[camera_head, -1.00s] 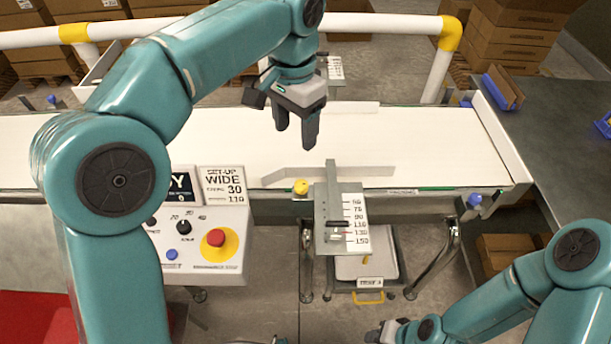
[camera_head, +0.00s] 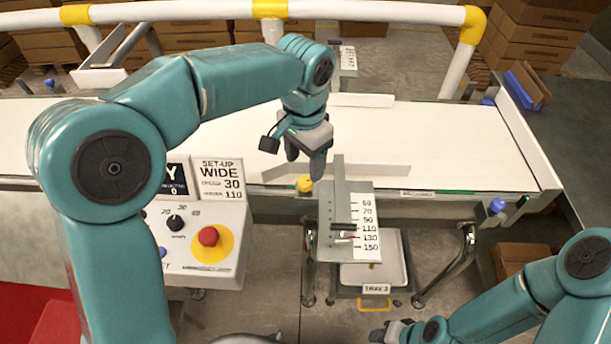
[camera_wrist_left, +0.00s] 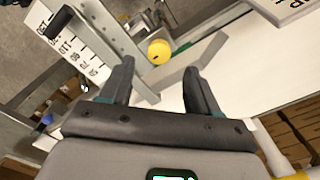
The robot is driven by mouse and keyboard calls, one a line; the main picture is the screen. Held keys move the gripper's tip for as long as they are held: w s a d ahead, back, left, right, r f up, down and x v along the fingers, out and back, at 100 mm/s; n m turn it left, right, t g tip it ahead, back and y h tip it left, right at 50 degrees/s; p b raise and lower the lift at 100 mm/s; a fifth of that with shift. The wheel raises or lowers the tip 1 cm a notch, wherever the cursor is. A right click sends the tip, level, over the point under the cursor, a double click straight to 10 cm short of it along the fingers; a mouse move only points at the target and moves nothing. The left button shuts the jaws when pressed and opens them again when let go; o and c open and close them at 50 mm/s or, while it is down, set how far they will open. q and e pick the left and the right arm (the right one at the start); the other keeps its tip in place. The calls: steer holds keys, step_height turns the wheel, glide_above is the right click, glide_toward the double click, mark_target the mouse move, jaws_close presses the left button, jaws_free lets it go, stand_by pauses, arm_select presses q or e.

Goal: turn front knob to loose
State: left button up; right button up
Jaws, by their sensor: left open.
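The yellow front knob (camera_head: 305,184) sits at the belt's near edge, beside the grey bracket with the scale plate (camera_head: 367,228). My left gripper (camera_head: 306,168) is open and empty, its fingers pointing down just above and behind the knob. In the left wrist view the knob (camera_wrist_left: 159,51) shows beyond the gap between the open fingers (camera_wrist_left: 160,85), apart from them. The knob's loose or tight marking cannot be read. My right gripper (camera_head: 385,333) is low at the bottom edge, small and partly cut off.
A control panel with a red button (camera_head: 208,236) and a set-up sign (camera_head: 220,179) stands left of the knob. A pale guide rail (camera_head: 375,171) runs along the white belt (camera_head: 440,140). A tray (camera_head: 375,273) hangs below the bracket.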

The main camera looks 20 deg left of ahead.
mark_target(306, 180)
arm_select(q)
step_height(306, 180, down, 6)
steer(key=shift+w+r, duration=0.1)
steer(key=shift+r, duration=0.15)
steer(key=shift+s+d+r, duration=0.1)
steer(key=shift+s+r, duration=0.05)
steer(key=shift+s, duration=0.1)
steer(key=shift+w, duration=0.1)
steer(key=shift+w, duration=0.15)
steer(key=c, duration=1)
steer(key=shift+c, duration=0.2)
